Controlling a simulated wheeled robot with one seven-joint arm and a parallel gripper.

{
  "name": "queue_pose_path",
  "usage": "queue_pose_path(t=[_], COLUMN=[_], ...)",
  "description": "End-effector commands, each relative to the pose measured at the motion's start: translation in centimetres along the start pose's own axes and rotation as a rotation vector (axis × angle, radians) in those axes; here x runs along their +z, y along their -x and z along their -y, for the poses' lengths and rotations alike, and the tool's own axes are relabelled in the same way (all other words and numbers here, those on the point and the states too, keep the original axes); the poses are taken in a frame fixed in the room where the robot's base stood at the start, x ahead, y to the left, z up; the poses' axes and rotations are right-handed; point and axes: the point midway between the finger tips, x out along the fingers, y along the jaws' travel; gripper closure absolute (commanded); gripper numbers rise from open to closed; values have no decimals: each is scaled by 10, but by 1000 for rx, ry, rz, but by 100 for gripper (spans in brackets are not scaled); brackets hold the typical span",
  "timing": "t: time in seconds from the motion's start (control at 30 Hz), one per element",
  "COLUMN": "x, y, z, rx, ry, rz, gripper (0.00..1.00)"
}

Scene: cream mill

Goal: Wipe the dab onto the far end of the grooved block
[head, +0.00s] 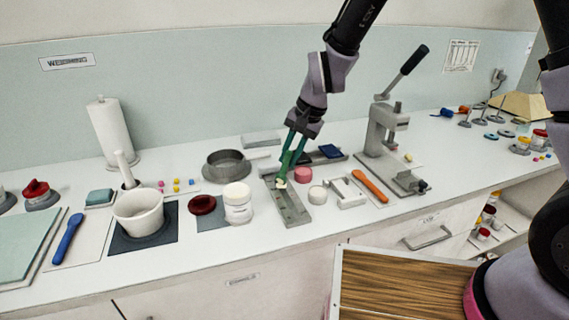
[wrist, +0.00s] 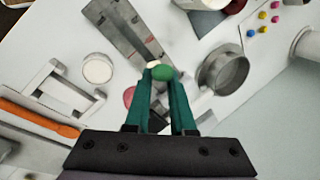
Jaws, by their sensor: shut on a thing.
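The grooved block (head: 293,213) is a long grey bar lying on the counter; it also shows in the wrist view (wrist: 112,22). My gripper (head: 289,160) has teal fingers and is above the block's far part. It is shut on a green tool (wrist: 164,73), whose rounded end shows between the fingertips. A small pale cream dab (wrist: 153,64) shows just past the tool, at its tip, over the block; the dab also shows in the head view (head: 281,184). I cannot tell whether the tip touches the block. The fingers hide part of the block's far end.
A white-lidded jar (head: 238,207) and dark red lid (head: 202,205) stand left of the block. A steel pan (head: 227,168) is behind left. A pink round piece (head: 303,174), white cup (head: 317,194), white bracket (head: 346,194) and lever press (head: 385,135) are to the right.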

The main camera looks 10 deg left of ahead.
Motion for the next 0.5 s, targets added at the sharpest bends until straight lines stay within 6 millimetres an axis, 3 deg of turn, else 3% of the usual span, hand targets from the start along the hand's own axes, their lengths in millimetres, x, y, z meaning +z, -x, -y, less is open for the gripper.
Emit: queue_pose_path(t=[0.5], x=[0], y=[28], z=[11], rx=[-2], ry=[0], rz=[-1], gripper=[100])
